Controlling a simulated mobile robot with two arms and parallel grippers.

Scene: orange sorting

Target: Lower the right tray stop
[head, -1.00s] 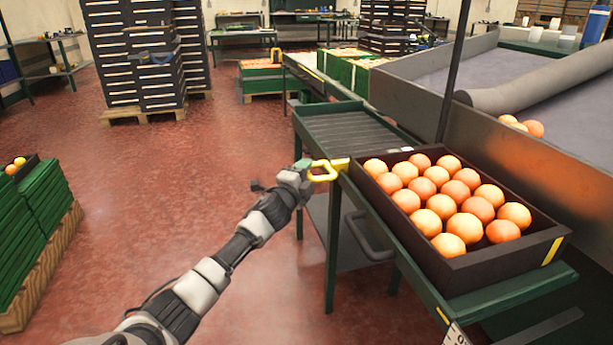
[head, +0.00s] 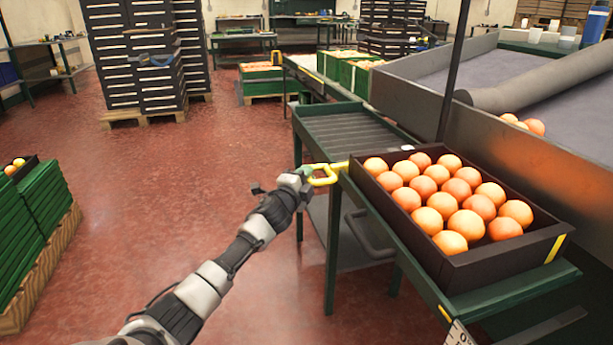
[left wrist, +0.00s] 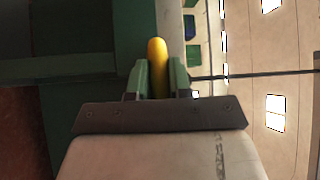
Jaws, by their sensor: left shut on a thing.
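My left gripper (head: 309,172) is shut on this yellow handle. In the left wrist view the yellow bar (left wrist: 157,62) stands between the two green fingers of my left gripper (left wrist: 160,80). The dark tray (head: 490,270) full of oranges rests on the green stand (head: 432,290). My right gripper is not in view.
An empty grey roller surface (head: 350,132) lies behind the tray. A dark post (head: 455,70) rises beside the tray, and a grey sorting table (head: 540,155) stands at the right. Stacked green crates (head: 40,215) stand at the left. The red floor between is clear.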

